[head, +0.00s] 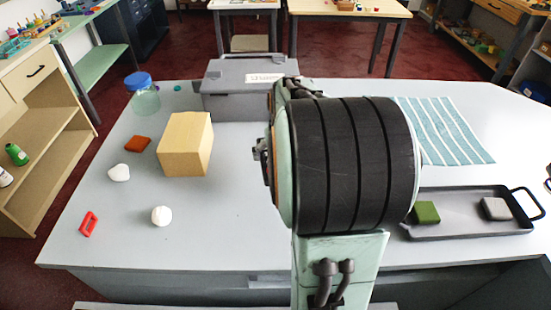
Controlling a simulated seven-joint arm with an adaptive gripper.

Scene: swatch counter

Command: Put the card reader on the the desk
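I cannot pick out a card reader for sure in the head view. A small grey block with a pale top (495,209) lies in the dark tray (455,232) at the right, beside a green block (426,212); I cannot tell if the grey one is the card reader. The desk (225,240) is a wide light-grey top that fills the middle of the view. My arm's large black-banded joint stands in front of the desk's middle and hides part of it. My gripper's fingers do not show; they may be hidden behind the arm.
On the left are a tan box (184,145), a jar with a blue lid (143,97), a brown block (138,144), a white stone (119,173), a white ball (161,215) and a red ring (88,223). A grey case (235,90) and striped cloth (445,130) lie farther back. The front left is clear.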

